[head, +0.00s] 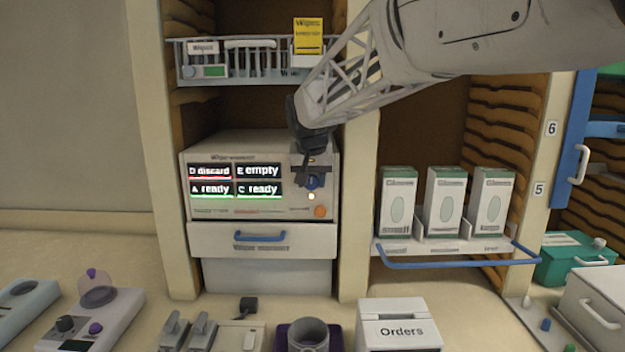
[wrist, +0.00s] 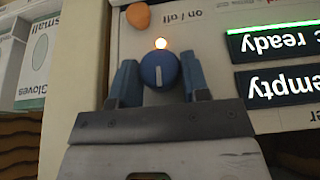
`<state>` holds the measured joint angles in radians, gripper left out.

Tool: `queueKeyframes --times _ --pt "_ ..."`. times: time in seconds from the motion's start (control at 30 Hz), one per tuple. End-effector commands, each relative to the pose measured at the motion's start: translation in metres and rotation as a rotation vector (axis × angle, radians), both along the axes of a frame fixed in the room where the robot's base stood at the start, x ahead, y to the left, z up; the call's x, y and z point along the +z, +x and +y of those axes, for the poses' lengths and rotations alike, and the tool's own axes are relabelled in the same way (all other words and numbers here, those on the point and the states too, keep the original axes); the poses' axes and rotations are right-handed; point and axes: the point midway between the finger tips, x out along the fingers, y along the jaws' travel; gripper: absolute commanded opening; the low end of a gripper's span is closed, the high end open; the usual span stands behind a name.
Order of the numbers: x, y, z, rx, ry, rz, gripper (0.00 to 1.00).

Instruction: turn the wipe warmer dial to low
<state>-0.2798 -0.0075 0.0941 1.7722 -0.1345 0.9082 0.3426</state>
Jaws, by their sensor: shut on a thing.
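The wipe warmer (head: 262,146) is a pale box in the middle bay, with its control strip on the right side of its front. Its blue round dial (wrist: 158,72) has a white pointer line, near vertical in the upside-down wrist view. In the head view the dial (head: 313,182) is partly covered by my gripper (head: 312,168). The two blue fingers of my gripper (wrist: 161,78) stand on either side of the dial and are shut on it. I cannot read any setting marks around the dial.
A lit lamp (wrist: 161,43) and an orange on/off button (wrist: 138,15) sit beside the dial. Display panels (head: 235,180) fill the warmer's left front. A blue-handled drawer (head: 215,240) is below. Glove boxes (head: 440,203) stand in the right bay, past a post (head: 358,215).

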Motion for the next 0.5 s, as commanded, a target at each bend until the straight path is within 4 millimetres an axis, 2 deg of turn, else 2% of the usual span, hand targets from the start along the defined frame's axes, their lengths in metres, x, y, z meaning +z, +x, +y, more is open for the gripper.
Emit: queueKeyframes --times 0.5 --pt "-0.0001 -0.0004 0.0021 0.002 -0.118 0.001 0.19"
